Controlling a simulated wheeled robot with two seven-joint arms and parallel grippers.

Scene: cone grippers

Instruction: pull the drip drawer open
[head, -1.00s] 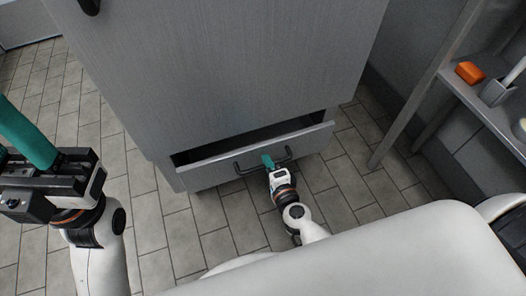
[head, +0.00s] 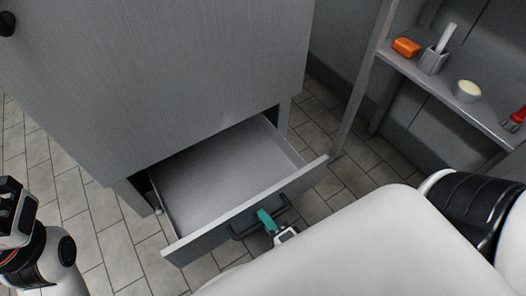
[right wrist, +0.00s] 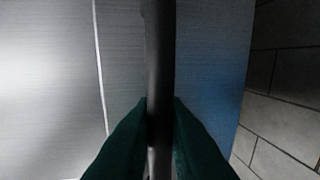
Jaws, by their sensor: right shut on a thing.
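The drip drawer (head: 228,172) sticks out from the bottom of the grey cabinet (head: 170,75), and its bare, empty-looking floor shows. A dark bar handle (head: 243,231) runs along its front panel. My right gripper (head: 265,217), with green fingers, is shut on the handle. In the right wrist view the dark handle bar (right wrist: 160,80) passes between the two green fingers (right wrist: 160,135). My left gripper (head: 14,205) is at the left edge, partly cut off, away from the drawer. Its fingers are out of the picture.
A shelf unit (head: 425,82) stands at the right with an orange block (head: 406,47), a grey holder (head: 433,61), a round pale-topped dish (head: 466,90) and a red item (head: 516,117). Tiled floor (head: 90,215) is clear left of the drawer.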

